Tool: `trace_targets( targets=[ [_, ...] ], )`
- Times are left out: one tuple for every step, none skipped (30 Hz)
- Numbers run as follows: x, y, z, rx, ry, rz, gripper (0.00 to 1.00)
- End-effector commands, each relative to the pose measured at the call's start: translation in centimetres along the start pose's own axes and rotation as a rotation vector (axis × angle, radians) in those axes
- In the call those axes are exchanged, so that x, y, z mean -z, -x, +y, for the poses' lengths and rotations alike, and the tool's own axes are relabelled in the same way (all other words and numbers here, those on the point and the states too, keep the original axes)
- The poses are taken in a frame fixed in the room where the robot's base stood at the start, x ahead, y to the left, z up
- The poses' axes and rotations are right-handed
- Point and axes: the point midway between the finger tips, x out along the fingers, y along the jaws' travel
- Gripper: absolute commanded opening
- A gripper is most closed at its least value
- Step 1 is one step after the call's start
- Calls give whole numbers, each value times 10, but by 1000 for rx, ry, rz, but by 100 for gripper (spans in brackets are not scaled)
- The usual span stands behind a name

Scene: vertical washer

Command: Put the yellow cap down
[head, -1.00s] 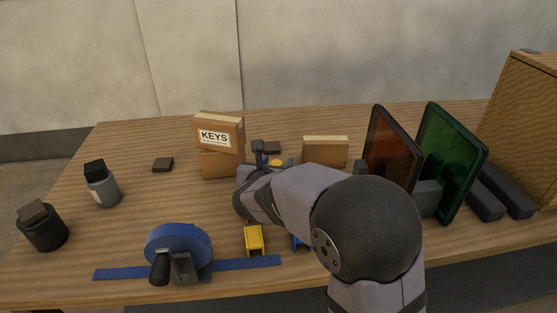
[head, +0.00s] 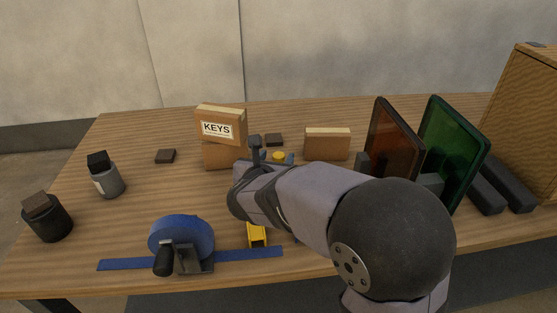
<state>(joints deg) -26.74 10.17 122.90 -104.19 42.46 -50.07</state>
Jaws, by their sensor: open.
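The yellow cap (head: 279,156) is a small round yellow disc near the middle of the table, just beyond my wrist in the head view. My gripper (head: 270,151) is open, with one dark finger upright to the left of the cap. The other finger is mostly hidden by my own arm. I cannot tell whether the cap touches the fingers or what lies directly under it; something bluish-grey shows just below it.
The KEYS box (head: 221,124) sits on another carton left of my gripper. A small carton (head: 327,144) stands right, near an orange panel (head: 393,138) and a green panel (head: 452,153). A blue tape roll (head: 181,236) and yellow piece (head: 257,236) are in front. Dark squares lie about.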

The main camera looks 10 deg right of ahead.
Motion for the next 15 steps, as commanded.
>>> trace_targets(
  targets=[
    [-8,4,1,-2,1,0,48],
    [-12,6,1,-2,2,1,48],
    [-15,7,2,-2,7,5,48],
    [-18,9,3,-2,11,9,48],
    [-21,10,4,-2,15,13,48],
    [-23,12,5,0,25,22,48],
    [-26,14,6,0,32,29,48],
    [-27,15,6,2,41,38,48],
    [-29,16,8,4,53,49,48],
    [-30,18,8,6,63,59,48],
    [-33,18,11,6,70,65,48],
    [-35,19,13,8,81,76,48],
    [-38,20,15,10,84,83,48],
    [-40,20,16,13,87,92,48],
    [-43,20,19,19,87,104,48]
  ],
)
